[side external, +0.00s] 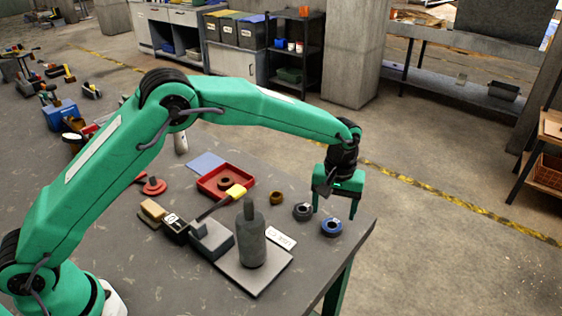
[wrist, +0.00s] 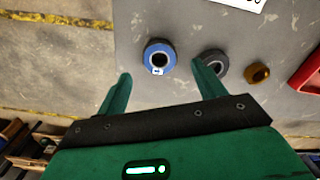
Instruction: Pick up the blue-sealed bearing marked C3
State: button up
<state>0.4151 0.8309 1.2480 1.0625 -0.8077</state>
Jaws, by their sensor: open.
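The blue-sealed bearing (side external: 331,226) lies flat on the grey table near its right corner. In the wrist view the blue bearing (wrist: 160,57) shows a small white label on its near side, too small to read. My gripper (side external: 336,210) is above the table by the blue bearing, fingers pointing down. In the wrist view my gripper (wrist: 160,85) has its fingers wide apart, with nothing between them. The bearing shows ahead of the gap between the fingertips. A dark grey bearing (side external: 302,211) lies to its left; in the wrist view it is partly behind the right finger.
A brass-coloured ring (side external: 276,198) and a red tray (side external: 226,181) holding a brown ring lie further left. A grey bottle-shaped piece (side external: 250,235) stands on a plate at the front. A white card (side external: 281,238) lies beside it. The table's right edge is close to the blue bearing.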

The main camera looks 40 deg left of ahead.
aim_at(333, 221)
jog(key=shift+f, duration=0.1)
jog(key=shift+w+f, duration=0.1)
jog(key=shift+f, duration=2.45)
jog(key=c, duration=1.1)
jog(key=shift+c, duration=0.3)
jog(key=shift+r, duration=0.1)
